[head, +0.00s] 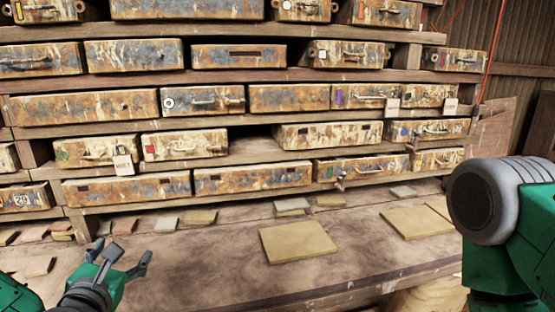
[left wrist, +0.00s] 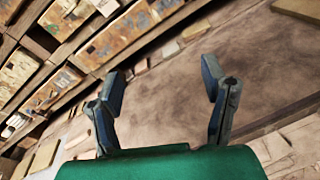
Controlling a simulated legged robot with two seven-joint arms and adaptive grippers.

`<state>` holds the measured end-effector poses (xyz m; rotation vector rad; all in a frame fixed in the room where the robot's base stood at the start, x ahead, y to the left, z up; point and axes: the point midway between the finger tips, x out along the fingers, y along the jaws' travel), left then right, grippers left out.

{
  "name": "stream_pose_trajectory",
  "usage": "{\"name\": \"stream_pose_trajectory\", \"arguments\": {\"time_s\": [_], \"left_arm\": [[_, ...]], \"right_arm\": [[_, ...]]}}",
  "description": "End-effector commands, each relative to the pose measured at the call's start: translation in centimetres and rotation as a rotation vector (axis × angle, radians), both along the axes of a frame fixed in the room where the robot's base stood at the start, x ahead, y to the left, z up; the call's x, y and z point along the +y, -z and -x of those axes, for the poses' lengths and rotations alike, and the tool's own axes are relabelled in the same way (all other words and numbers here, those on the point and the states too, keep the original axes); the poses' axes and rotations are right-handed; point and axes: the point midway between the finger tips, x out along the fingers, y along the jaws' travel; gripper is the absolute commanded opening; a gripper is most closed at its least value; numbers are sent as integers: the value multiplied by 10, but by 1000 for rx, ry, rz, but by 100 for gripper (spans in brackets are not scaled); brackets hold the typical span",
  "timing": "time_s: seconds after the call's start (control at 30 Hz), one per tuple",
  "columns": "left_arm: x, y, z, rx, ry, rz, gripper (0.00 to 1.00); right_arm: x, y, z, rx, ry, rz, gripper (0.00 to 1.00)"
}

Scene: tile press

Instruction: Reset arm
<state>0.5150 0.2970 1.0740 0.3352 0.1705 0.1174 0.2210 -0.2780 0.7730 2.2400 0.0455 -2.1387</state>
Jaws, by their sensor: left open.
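My left gripper (head: 118,258) is at the lower left of the head view, above the workbench (head: 200,270). In the left wrist view its two fingers (left wrist: 163,90) are spread wide with nothing between them. My right arm (head: 510,215) comes in at the right of the head view, folded up close to the camera. Its gripper is not in view.
A rack of rusty, paint-worn drawers (head: 252,178) stands behind the bench. A large square tan tile (head: 298,242) lies mid-bench, another (head: 417,222) lies to its right. Several small tiles (head: 199,217) lie along the rack's foot. The front left of the bench is mostly bare.

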Motion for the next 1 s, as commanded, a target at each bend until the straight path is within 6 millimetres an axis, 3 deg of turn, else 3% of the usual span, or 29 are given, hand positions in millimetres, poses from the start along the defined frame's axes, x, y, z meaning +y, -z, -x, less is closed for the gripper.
{"name": "stream_pose_trajectory", "arguments": {"time_s": [0.27, 0.37, 0.53, 0.6, 0.7, 0.83, 1.0], "left_arm": [[-48, 97, 32, 249, 310, -437, 67], [-66, 152, 59, 366, 514, -688, 67], [-80, 256, 138, 534, 1020, -1216, 67], [-74, 293, 177, 567, 1267, -1427, 67], [-57, 331, 226, 567, 1612, -1676, 67], [-32, 357, 271, 510, 1976, -1877, 67], [-13, 366, 296, 440, 2216, -1974, 67]], "right_arm": [[0, 14, 1, 1, 1, 0, 80], [0, 22, 1, 1, 0, 0, 80], [0, 38, 1, 1, 0, 0, 80], [0, 45, 1, 1, 0, 0, 80], [0, 53, 1, 1, 0, 0, 80], [0, 60, 1, 1, 0, 0, 80], [-1, 63, 1, 1, 0, 0, 80]]}}
